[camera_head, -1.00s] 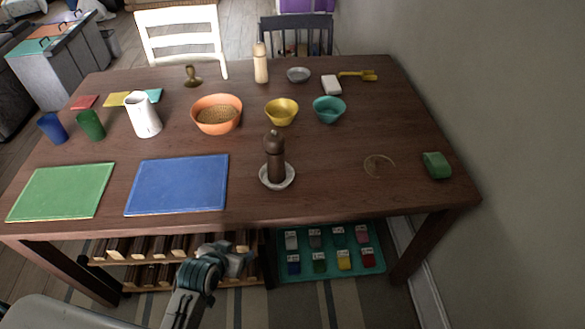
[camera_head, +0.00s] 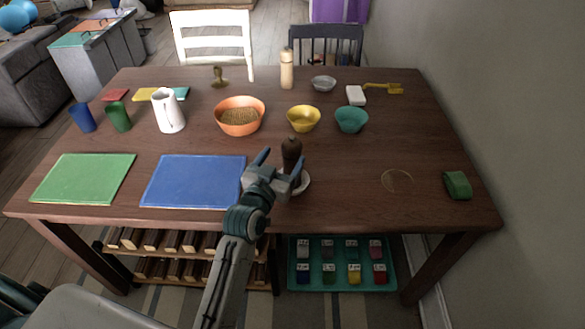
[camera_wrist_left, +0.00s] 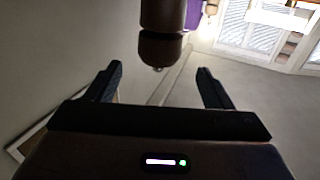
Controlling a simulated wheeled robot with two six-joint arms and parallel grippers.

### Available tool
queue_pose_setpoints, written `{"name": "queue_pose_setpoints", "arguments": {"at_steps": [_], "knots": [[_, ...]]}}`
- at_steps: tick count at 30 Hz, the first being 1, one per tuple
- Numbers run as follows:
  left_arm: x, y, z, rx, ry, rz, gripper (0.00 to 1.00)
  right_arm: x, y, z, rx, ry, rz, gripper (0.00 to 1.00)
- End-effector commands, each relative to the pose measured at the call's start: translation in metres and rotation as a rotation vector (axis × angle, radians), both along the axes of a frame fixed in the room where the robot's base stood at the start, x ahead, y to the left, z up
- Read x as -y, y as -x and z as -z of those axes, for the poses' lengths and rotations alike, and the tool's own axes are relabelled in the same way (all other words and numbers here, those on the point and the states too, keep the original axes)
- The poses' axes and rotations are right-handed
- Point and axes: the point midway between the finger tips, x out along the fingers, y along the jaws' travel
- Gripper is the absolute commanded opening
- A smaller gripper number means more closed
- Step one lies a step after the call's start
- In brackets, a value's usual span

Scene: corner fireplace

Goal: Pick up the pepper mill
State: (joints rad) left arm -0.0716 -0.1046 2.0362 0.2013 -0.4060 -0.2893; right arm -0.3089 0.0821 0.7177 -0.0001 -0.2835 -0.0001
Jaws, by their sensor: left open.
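The dark brown pepper mill (camera_head: 291,152) stands upright on a small pale saucer (camera_head: 305,184) near the front middle of the table. My left gripper (camera_head: 281,165) is open and empty in front of it, and hides its lower part and much of the saucer. In the left wrist view the mill (camera_wrist_left: 162,32) appears upside down, its knob pointing down the picture. It lies roughly centred between the open fingers (camera_wrist_left: 159,70), just beyond their tips. I see no contact. My right gripper does not show.
A blue placemat (camera_head: 193,181) lies left of my gripper. An orange bowl (camera_head: 240,116), a yellow bowl (camera_head: 303,118) and a teal bowl (camera_head: 351,120) stand behind the mill. A pale wooden mill-like bottle (camera_head: 287,70) stands farther back. The tabletop right of the mill is mostly clear.

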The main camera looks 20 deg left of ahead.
Motion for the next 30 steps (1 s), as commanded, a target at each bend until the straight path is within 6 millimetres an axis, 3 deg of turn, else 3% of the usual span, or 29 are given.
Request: {"name": "queue_pose_setpoints", "arguments": {"at_steps": [3, 11, 19, 28, 30], "knots": [[0.001, -0.02, -0.002, 0.0, -0.001, 0.0, 0.75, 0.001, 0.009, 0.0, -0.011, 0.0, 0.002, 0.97], [0.003, -0.041, -0.002, -0.003, 0.0, 0.001, 0.75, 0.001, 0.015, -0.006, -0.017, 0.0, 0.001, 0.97], [0.007, -0.078, -0.001, -0.003, -0.001, 0.0, 0.75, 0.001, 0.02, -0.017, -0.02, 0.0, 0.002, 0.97], [0.008, -0.083, 0.001, -0.004, 0.0, -0.001, 0.75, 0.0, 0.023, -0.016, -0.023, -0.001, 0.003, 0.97], [0.008, -0.083, 0.001, -0.003, 0.0, -0.001, 0.65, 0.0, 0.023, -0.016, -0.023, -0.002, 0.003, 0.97]]}}
